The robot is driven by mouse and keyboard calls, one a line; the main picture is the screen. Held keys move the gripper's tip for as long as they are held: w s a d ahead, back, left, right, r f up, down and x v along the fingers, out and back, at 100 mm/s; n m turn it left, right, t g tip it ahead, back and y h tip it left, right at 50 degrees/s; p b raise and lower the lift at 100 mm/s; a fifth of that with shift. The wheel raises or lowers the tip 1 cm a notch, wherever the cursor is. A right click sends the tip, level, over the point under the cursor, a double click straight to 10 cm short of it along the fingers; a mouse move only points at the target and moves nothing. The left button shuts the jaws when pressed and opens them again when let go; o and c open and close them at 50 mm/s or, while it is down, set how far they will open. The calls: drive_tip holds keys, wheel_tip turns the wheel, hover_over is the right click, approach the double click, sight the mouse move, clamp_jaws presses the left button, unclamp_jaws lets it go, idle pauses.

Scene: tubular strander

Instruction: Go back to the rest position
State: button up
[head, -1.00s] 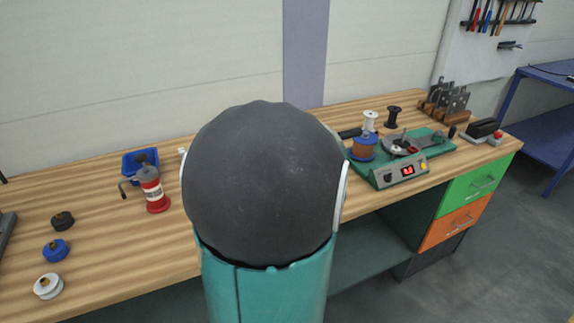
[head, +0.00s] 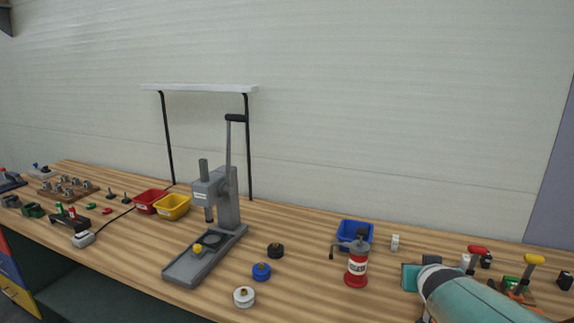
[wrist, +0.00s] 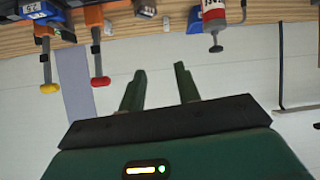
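My gripper (wrist: 160,82) shows in the wrist view with its two dark green fingers apart and nothing between them. Its fingers point toward the pale wall and the bench edge, which appears upside down at the top of that view. In the head view my teal arm (head: 476,298) reaches in at the bottom right, in front of the bench. The fingers cannot be made out there. No object is in my grip.
Red- and yellow-handled tools (head: 534,260) stand close to my arm at right.

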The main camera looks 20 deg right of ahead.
drive_tip(key=w+a+n+y, duration=0.2)
drive_tip(key=a+n+y, duration=0.15)
drive_tip(key=a, duration=1.55)
drive_tip(key=s+a+n+g+y, duration=0.1)
drive_tip(key=s+a+n+y, duration=0.1)
drive_tip(key=a, duration=0.5)
drive_tip(key=s+a+n+g+y, duration=0.2)
drive_tip(key=s+a, duration=0.2)
drive_tip(key=a, duration=0.4)
drive_tip(key=shift+s+a+f, duration=0.2)
drive_tip(key=shift+s+a, duration=0.1)
drive_tip(key=shift+d+y, duration=0.2)
drive_tip(key=shift+y, duration=0.05)
